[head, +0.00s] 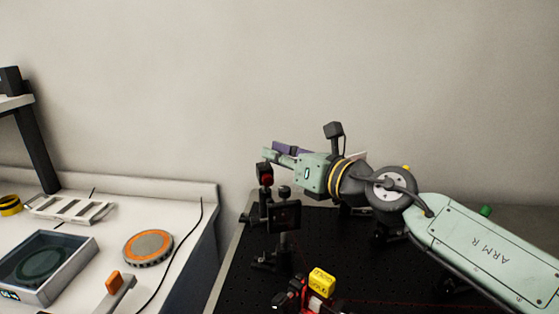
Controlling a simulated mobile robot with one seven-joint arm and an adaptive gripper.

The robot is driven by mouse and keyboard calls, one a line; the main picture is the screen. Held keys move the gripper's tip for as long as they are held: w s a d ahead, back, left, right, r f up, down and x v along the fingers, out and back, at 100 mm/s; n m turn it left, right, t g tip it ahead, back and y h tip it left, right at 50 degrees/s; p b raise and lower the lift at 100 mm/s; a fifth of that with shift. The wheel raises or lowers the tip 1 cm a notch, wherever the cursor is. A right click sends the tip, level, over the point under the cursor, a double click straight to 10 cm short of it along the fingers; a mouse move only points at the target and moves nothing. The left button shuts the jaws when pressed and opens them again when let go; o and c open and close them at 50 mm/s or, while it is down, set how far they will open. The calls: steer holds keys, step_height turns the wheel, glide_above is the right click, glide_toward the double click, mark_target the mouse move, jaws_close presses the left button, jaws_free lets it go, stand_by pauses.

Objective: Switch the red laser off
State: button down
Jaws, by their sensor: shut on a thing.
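My gripper (269,155) is at the end of my green arm, pointing left over the black optical breadboard (235,275). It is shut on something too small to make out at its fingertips. A black piece with a red face (265,174) is just below the fingertips; I cannot tell whether they touch. A red and black device (299,299) is at the bottom edge, partly cut off, beside a yellow block (321,282) with dark lettering. I cannot tell for certain which is the red laser, and no switch is clear. Faint thin red lines cross the breadboard.
A black square optic mount (284,215) stands on a post below my gripper. A purple strip (291,147) shows behind the gripper. The white bench (185,215) at left bears an orange-topped disc (148,248), a grey tray (84,279) and a white rack (70,208).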

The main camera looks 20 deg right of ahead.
steer(key=shift+a+r+n+g+h+b, duration=0.15)
steer(key=shift+a+n+g+h+b, duration=0.2)
steer(key=shift+n, duration=0.35)
steer(key=shift+d, duration=0.1)
steer(key=c, duration=1.6)
jaws_free()
steer(key=shift+c, duration=0.2)
steer(key=shift+s, duration=0.1)
steer(key=f+v, duration=0.1)
steer(key=v, duration=0.6)
steer(key=shift+r, duration=0.45)
steer(key=shift+s, duration=0.15)
